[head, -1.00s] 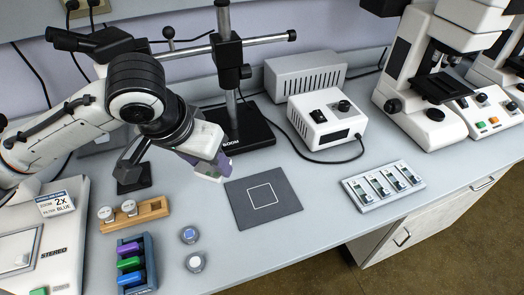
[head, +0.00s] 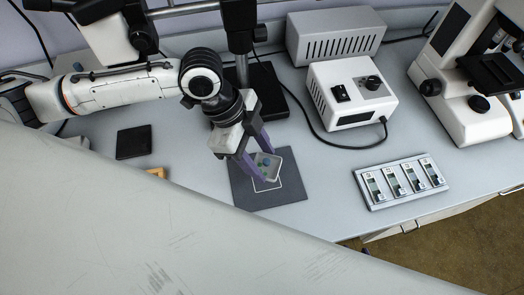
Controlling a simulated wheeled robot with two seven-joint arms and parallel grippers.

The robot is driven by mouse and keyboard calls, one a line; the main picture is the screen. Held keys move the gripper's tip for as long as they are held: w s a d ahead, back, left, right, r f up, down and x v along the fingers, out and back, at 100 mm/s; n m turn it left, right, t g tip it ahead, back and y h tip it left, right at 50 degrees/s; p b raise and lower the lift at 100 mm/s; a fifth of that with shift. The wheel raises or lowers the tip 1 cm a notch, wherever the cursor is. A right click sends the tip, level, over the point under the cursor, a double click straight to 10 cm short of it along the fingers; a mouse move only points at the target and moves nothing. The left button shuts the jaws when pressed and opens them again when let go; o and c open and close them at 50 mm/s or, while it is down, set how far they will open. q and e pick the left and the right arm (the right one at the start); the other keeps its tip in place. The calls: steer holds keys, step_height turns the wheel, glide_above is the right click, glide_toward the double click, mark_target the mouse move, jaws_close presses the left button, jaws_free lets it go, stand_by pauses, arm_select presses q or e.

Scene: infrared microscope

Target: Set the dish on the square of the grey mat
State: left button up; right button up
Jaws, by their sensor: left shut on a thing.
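The dish (head: 265,167) is a small clear, pale-walled container with green and blue spots inside. My left gripper (head: 259,155), with purple fingers, is shut on it. The grey mat (head: 291,198) lies flat on the bench and bears a white-outlined square. The dish is over the mat and covers much of the upper part of the square, whose lower edge shows in front of it. I cannot tell whether the dish touches the mat or is slightly above it. My right gripper is not in view.
A white control box (head: 352,95) stands behind the mat to the right, with its cable on the bench. A slide tray (head: 402,182) lies to the right. A boom stand base (head: 268,92) is behind my gripper. A large pale surface hides the lower left.

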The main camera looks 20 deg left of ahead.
mark_target(259, 162)
arm_select(q)
steer(key=shift+f+b, duration=1.55)
steer(key=shift+f, duration=0.95)
steer(key=shift+p, duration=0.45)
steer(key=shift+f, duration=0.2)
steer(key=o, duration=1.5)
steer(key=shift+o, duration=0.2)
steer(key=shift+a+r, duration=0.1)
